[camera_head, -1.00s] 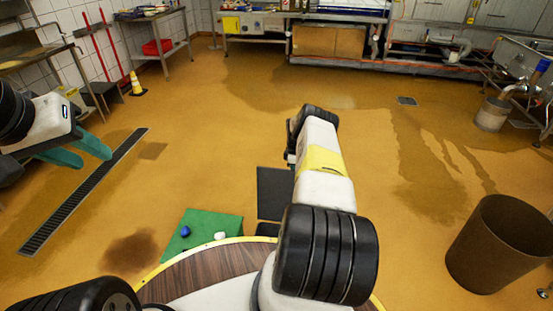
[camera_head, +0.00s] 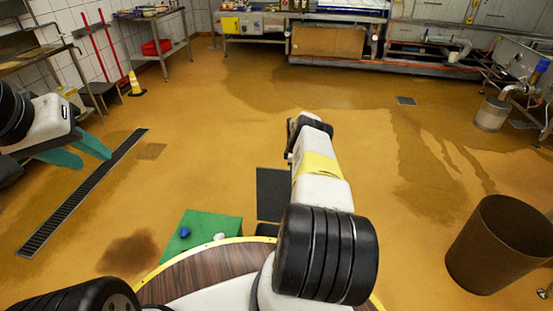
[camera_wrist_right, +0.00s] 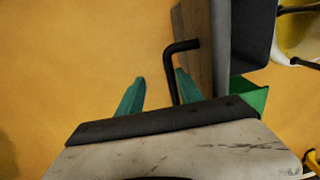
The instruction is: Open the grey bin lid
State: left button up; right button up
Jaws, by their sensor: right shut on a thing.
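A dark grey panel (camera_head: 272,194) shows beside my right arm in the head view, partly hidden by the arm; it looks like the bin's lid. In the right wrist view, a grey box-like body (camera_wrist_right: 203,45) stands right of the fingers, with a bent black handle (camera_wrist_right: 172,72) beside it. The handle is close to the right finger. My left gripper (camera_head: 96,161) is open and empty over the floor at far left.
A green surface (camera_head: 196,226) with a blue and a white small item lies left of the panel. A brown open barrel (camera_head: 500,246) stands at right. A yellow cone (camera_head: 134,85) and a floor drain (camera_head: 85,188) are at left. The middle floor is clear.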

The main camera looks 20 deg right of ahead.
jog(key=shift+w+r, duration=0.1)
jog(key=shift+r, duration=0.05)
notch_tip(320, 180, up, 8)
jog(key=shift+f, duration=0.2)
dwell(0.4)
jog(key=shift+d, duration=0.2)
